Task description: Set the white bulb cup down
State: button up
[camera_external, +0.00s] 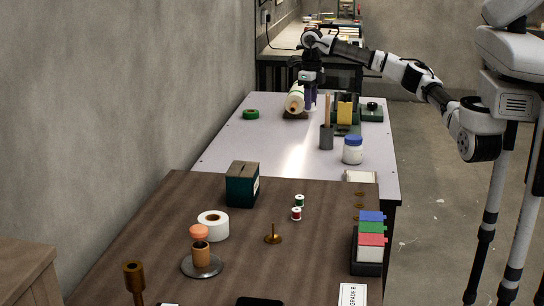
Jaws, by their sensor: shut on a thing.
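The cup is upright as far as I can see. Whether its base touches the table cannot be told from this distance.
A white roll (294,99) stands close on the left of my gripper. A green-and-yellow device (345,110) is close on the right. A dark pen cup (326,138) and a blue-lidded jar (352,150) stand nearer. The table's left middle is clear.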

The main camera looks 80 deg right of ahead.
aim_at(309, 164)
notch_tip(309, 164, down, 19)
jog(key=shift+f+p, duration=0.1)
jog(key=shift+p, duration=0.75)
jog(key=shift+f, duration=0.1)
jog(key=o, duration=1)
jog(key=shift+o, duration=0.3)
notch_tip(309, 164, up, 12)
jog(key=b, duration=0.1)
jog(key=shift+r+b, duration=0.2)
jog(key=shift+b, duration=0.15)
